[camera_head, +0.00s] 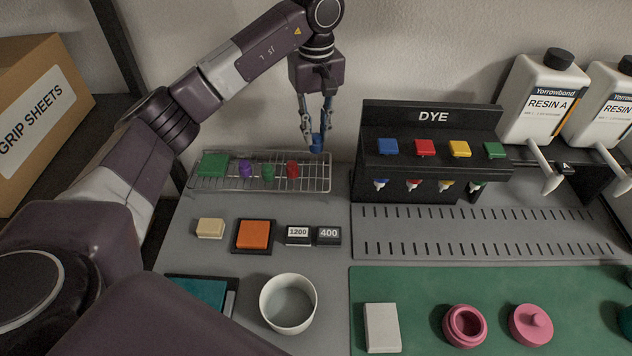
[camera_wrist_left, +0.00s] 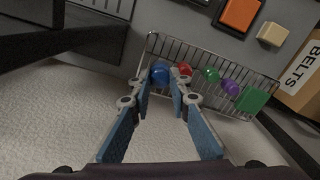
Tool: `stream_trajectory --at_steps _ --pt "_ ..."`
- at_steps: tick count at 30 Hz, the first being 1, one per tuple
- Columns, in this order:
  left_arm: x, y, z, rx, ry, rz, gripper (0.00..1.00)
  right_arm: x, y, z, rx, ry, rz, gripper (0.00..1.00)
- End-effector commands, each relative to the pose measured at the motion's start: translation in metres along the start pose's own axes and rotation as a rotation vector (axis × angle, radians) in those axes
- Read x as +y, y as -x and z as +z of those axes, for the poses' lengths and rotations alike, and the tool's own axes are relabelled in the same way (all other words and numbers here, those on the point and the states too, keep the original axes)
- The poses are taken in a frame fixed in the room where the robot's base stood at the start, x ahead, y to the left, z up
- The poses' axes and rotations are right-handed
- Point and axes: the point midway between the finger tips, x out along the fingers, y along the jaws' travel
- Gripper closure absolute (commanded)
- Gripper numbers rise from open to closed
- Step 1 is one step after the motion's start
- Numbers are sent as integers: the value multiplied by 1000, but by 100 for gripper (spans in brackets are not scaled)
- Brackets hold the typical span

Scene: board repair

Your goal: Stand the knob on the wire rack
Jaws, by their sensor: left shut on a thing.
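My left gripper (camera_head: 315,128) is shut on a blue knob (camera_head: 316,144) over the right end of the wire rack (camera_head: 312,184). In the left wrist view the blue knob (camera_wrist_left: 160,72) sits between the fingertips of the left gripper (camera_wrist_left: 160,84), over the rack (camera_wrist_left: 190,47). I cannot tell whether the knob touches the wires. A purple knob (camera_head: 245,168), a green knob (camera_head: 268,173) and a red knob (camera_head: 292,169) stand in a row on the rack, with a green block (camera_head: 213,164) at its left end. My right gripper is not in view.
The black DYE stand (camera_head: 432,118) rises just right of the rack. The wall is close behind. In front lie a cream block (camera_head: 210,228), an orange block (camera_head: 254,234), 1200 and 400 blocks (camera_head: 299,235), and a white bowl (camera_head: 288,304).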

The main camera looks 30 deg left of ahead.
Motion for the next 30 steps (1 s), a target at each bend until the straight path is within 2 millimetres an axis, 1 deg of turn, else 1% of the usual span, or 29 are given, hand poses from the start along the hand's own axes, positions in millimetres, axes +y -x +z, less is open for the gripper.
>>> stream_trajectory --at_steps 6,9,14,20,22,30 --pt "-1 -40 0 -4 6 -4 99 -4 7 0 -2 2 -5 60" --pt "0 -53 0 -4 6 -2 99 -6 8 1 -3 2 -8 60" --pt "0 -65 0 -3 4 -2 99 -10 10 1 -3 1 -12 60" --pt "-1 -92 1 -4 5 -3 99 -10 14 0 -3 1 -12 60" --pt "-1 -97 0 -2 5 -2 99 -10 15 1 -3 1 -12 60" --pt "0 -99 0 0 4 -1 99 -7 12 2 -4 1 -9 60"
